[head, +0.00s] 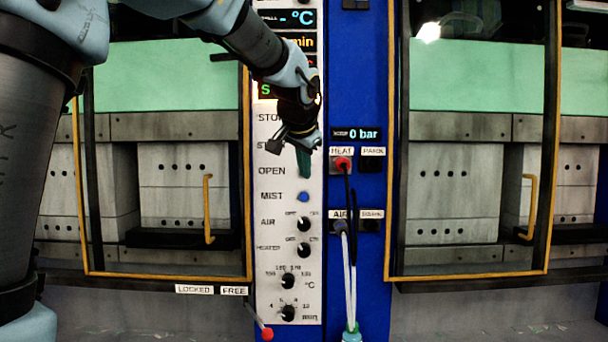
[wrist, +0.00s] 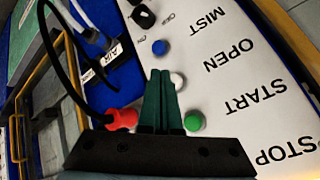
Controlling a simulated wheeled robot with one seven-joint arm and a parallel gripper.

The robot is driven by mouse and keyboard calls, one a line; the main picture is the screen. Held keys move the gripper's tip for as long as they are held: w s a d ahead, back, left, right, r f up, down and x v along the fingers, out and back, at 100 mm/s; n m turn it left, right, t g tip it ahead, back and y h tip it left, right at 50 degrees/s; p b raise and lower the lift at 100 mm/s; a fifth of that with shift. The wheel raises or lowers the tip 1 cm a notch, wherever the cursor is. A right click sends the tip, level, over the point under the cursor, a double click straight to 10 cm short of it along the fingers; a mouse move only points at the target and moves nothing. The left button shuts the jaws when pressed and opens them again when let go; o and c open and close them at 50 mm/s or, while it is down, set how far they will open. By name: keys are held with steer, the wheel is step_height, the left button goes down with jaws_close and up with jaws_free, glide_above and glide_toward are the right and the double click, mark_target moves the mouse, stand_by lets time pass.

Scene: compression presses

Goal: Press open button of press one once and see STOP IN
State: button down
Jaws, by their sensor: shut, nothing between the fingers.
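My gripper (head: 304,172) is shut and empty, its teal fingers together in front of the white control panel (head: 266,215). In the head view the fingers cover the button beside the OPEN label (head: 272,171). In the wrist view the fingertips (wrist: 161,73) are just left of the white OPEN button (wrist: 177,81); I cannot tell whether they touch it. The green START button (wrist: 194,121) and blue MIST button (wrist: 159,47) show there too. The STOP label (wrist: 290,150) is visible, its button hidden. The green display line (head: 265,90) shows only "S"; my arm hides the rest.
Presses with yellow-framed doors stand at left (head: 186,180) and right (head: 455,180). A red HEAT plug (head: 342,163) and AIR hose (head: 346,270) hang on the blue column (head: 362,85). Black knobs (head: 304,224) sit below MIST. A red-tipped lever (head: 267,333) is at the bottom.

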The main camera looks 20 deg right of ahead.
steer(key=s, duration=0.1)
steer(key=s+a+b, duration=0.1)
steer(key=s+b, duration=0.1)
steer(key=s, duration=0.1)
steer(key=shift+a, duration=0.4)
stand_by(0.4)
steer(key=w+a+f+n+g+y, duration=0.25)
steer(key=a+f+n, duration=0.35)
steer(key=a+f, duration=1.45)
steer(key=s+a+f+n+g+y, duration=0.1)
steer(key=s+a+f+n, duration=0.2)
steer(key=s+a+f, duration=0.2)
steer(key=s+a+f+n+g+y, duration=0.1)
steer(key=s+a+f+n+g, duration=0.1)
steer(key=s+a+f, duration=0.4)
steer(key=a+f+n, duration=0.1)
steer(key=a, duration=0.3)
steer(key=shift+s+a+f, duration=0.2)
steer(key=shift+s+a, duration=0.05)
